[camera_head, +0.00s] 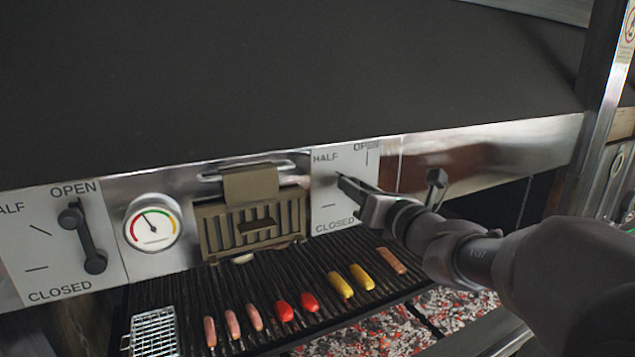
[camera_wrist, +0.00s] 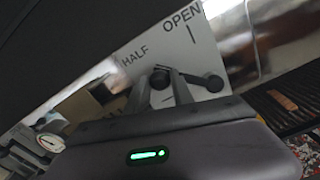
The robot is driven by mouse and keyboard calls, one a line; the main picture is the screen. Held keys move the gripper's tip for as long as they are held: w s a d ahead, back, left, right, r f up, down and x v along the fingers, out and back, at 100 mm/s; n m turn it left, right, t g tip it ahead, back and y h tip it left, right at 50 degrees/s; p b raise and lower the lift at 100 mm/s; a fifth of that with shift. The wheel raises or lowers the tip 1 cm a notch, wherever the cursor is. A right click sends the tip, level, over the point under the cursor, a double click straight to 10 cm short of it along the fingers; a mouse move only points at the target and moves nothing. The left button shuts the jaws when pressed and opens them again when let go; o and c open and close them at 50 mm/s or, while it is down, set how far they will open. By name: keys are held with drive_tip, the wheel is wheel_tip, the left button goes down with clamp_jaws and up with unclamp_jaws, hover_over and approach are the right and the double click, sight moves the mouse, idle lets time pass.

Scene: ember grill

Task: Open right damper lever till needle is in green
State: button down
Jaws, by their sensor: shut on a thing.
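The right damper plate (camera_head: 322,185) has HALF, OPEN and CLOSED marks. My gripper (camera_head: 350,188) is at this plate and hides most of its lever. In the wrist view, the dark right damper lever (camera_wrist: 198,79) has its handle end between my gripper's fingers (camera_wrist: 161,88), which are shut on it. The lever points left from its round pivot, close to the HALF mark. The round gauge (camera_head: 153,222) has a coloured arc, and its dark needle points up and left. The gauge is small in the wrist view (camera_wrist: 50,142).
The left damper lever (camera_head: 83,240) points up toward OPEN. A dark slotted metal box (camera_head: 250,218) hangs between gauge and right plate. Sausages and red and yellow pieces lie on the grill grate (camera_head: 265,285) below, beside glowing coals (camera_head: 375,330). The dark hood (camera_head: 300,80) overhangs above.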

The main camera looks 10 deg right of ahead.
drive_tip(key=shift+d+r+m, duration=0.15)
drive_tip(key=shift+m, duration=0.15)
drive_tip(key=c, duration=1.1)
unclamp_jaws()
drive_tip(key=shift+w, duration=0.15)
drive_tip(key=v, duration=1.7)
drive_tip(key=shift+s, duration=0.25)
